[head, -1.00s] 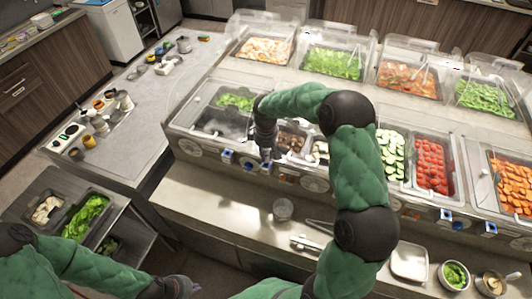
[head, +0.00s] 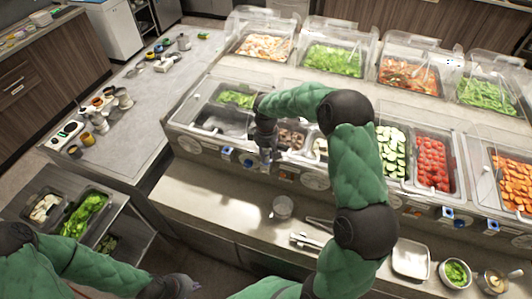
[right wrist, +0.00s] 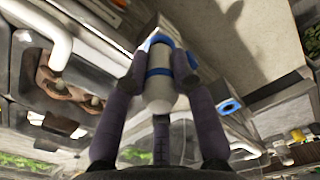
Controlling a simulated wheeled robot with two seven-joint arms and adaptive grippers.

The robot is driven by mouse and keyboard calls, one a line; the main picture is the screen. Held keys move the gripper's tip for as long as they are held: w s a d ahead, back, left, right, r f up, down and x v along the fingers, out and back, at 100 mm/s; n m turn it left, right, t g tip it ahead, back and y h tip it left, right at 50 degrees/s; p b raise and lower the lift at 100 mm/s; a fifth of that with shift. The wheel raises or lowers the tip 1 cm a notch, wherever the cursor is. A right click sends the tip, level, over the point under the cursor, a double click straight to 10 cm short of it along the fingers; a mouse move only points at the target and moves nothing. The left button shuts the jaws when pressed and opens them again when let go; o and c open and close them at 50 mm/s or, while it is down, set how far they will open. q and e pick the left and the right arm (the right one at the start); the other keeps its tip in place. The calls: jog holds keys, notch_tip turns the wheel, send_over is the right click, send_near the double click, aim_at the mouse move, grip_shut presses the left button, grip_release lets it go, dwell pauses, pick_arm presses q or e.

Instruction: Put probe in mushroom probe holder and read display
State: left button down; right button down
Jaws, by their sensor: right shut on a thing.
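My right gripper (head: 268,154) is at the front edge of the food counter, just in front of the pan of brown mushroom pieces (head: 292,137). In the right wrist view its fingers (right wrist: 158,100) are shut on the probe (right wrist: 158,88), a white cylinder with a blue band. Just beyond the probe is a white and blue part, perhaps a holder; I cannot tell whether the probe is seated in it. Blue and white holders (head: 228,151) sit along the counter front to the left. The display is not readable. My left gripper (head: 180,287) is low at the bottom edge, its fingers unclear.
Pans of cucumber (head: 391,150) and tomato (head: 432,174) lie to the right of my right arm. A clear cup (head: 282,207), tongs (head: 306,241) and a white tray (head: 411,259) lie on the lower ledge. A side table (head: 140,112) with small containers stands left.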

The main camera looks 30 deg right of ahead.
jog(key=c, duration=0.9)
grip_release()
jog(key=shift+c, duration=0.2)
notch_tip(320, 180, up, 12)
jog(key=shift+s+f, duration=0.1)
dwell(1.1)
